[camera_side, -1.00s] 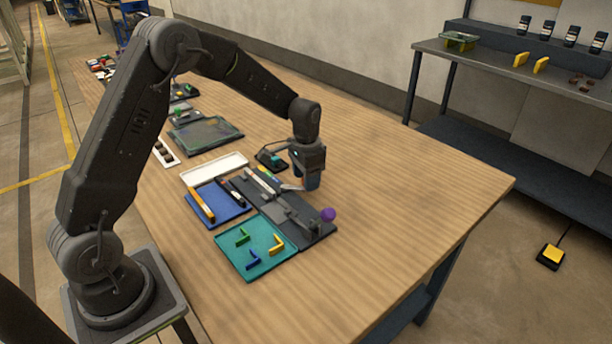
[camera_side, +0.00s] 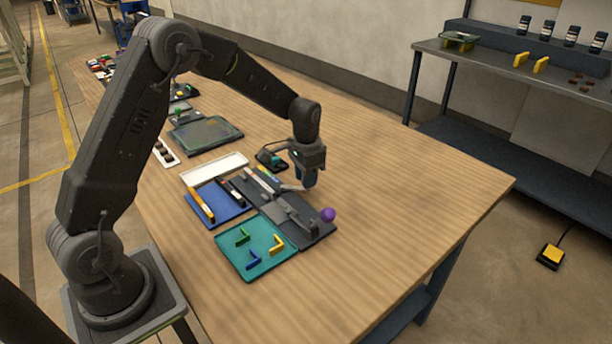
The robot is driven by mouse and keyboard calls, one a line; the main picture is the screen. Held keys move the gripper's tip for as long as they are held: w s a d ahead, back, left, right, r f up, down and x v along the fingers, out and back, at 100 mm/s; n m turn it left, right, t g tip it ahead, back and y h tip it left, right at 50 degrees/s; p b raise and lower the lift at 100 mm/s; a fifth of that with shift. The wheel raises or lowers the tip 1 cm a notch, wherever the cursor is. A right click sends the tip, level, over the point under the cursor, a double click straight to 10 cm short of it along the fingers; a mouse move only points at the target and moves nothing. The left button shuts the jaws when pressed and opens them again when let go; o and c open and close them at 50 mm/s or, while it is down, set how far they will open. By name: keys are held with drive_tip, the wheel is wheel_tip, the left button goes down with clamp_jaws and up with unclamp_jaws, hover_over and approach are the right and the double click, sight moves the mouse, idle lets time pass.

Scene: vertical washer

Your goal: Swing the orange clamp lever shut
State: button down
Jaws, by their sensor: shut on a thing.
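A dark grey fixture board (camera_side: 322,232) lies flat on the wooden table. It carries grey rails and blocks, with a purple ball knob (camera_side: 327,214) at its right end. My gripper (camera_side: 309,184) points down at the board's far right edge. It is shut on what seems to be the end of the clamp lever. A thin grey arm (camera_side: 290,189) runs from the board to the fingertips. The lever's orange part is hidden by the fingers or too small to make out, so its angle cannot be told.
A teal tray (camera_side: 226,254) with green, blue and yellow L-shaped pieces and a blue tray (camera_side: 232,214) with an orange-yellow bar lie left of the board. A white tray (camera_side: 217,167) and a small dark device (camera_side: 270,160) stand behind. The table's right side is clear.

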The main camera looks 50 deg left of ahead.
drive_tip(key=shift+w+a, duration=0.1)
drive_tip(key=n, duration=0.1)
drive_tip(key=w+a+n, duration=0.1)
drive_tip(key=n, duration=0.2)
drive_tip(key=shift+w+a+n, duration=0.15)
drive_tip(key=shift+a+n, duration=0.25)
drive_tip(key=a+n, duration=0.1)
drive_tip(key=n, duration=0.2)
drive_tip(key=a+n, duration=0.1)
drive_tip(key=n, duration=0.1)
drive_tip(key=shift+w+a, duration=0.25)
drive_tip(key=shift+a, duration=0.1)
drive_tip(key=n, duration=0.1)
drive_tip(key=a+n, duration=0.1)
drive_tip(key=n, duration=0.1)
drive_tip(key=a+n, duration=0.1)
drive_tip(key=n, duration=0.1)
drive_tip(key=shift+s+a, duration=0.1)
drive_tip(key=shift+s, duration=0.2)
drive_tip(key=shift+s+a+n, duration=0.35)
drive_tip(key=shift+a+n, duration=0.1)
drive_tip(key=shift+n, duration=0.6)
drive_tip(key=shift+s+a+n, duration=0.3)
drive_tip(key=shift+a+n, duration=0.1)
drive_tip(key=shift+n, duration=0.65)
drive_tip(key=c, duration=0.9)
unclamp_jaws()
drive_tip(key=shift+r, duration=0.1)
